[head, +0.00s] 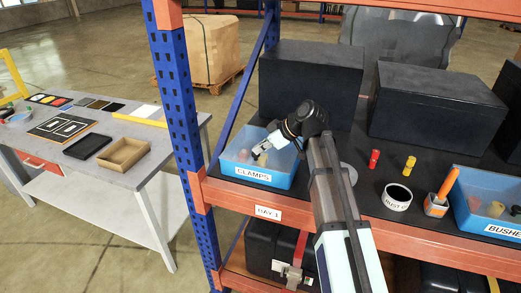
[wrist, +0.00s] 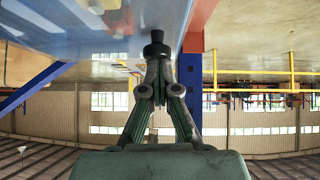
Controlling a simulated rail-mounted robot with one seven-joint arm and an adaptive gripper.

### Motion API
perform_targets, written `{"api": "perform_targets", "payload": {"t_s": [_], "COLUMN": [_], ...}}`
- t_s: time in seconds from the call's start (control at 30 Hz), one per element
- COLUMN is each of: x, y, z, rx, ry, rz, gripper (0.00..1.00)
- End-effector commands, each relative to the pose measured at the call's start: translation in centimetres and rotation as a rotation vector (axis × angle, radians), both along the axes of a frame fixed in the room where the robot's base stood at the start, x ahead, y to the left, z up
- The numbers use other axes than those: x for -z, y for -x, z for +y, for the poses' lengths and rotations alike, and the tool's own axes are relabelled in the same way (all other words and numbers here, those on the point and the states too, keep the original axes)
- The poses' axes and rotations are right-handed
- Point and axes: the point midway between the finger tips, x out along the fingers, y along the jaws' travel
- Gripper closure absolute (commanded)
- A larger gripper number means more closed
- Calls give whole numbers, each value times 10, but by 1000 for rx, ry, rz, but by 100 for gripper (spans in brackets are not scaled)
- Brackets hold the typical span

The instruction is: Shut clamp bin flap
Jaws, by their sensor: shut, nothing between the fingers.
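The blue clamp bin (head: 240,172), labelled CLAMPS, stands at the left end of the rack shelf. Its inside and some pale contents show from above; I cannot make out a separate flap in the head view. My gripper (head: 258,153) reaches over the bin from its right rear side, pointing down and left. In the wrist view my gripper (wrist: 157,46) is shut and empty, with its fingertips together close to a glossy blue surface (wrist: 70,40). I cannot tell whether they touch it, or whether that surface is the bin wall or its flap.
Two black boxes (head: 310,85) (head: 435,100) stand behind on the shelf. Red and yellow small parts (head: 374,158) (head: 409,164), a white tape roll (head: 397,197) and a blue bushes bin (head: 485,205) are to the right. A blue rack post (head: 177,100) rises left of the bin.

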Motion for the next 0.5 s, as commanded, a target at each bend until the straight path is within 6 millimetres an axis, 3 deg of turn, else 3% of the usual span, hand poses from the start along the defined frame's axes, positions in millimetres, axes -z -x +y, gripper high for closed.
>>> {"api": "perform_targets", "payload": {"t_s": [0.33, 0.5], "x": [4, -11], "y": [3, 3], "z": [-2, -1], "rx": [-4, -4], "ry": [13, 11], "rz": [12, 8], "gripper": [100, 100]}}
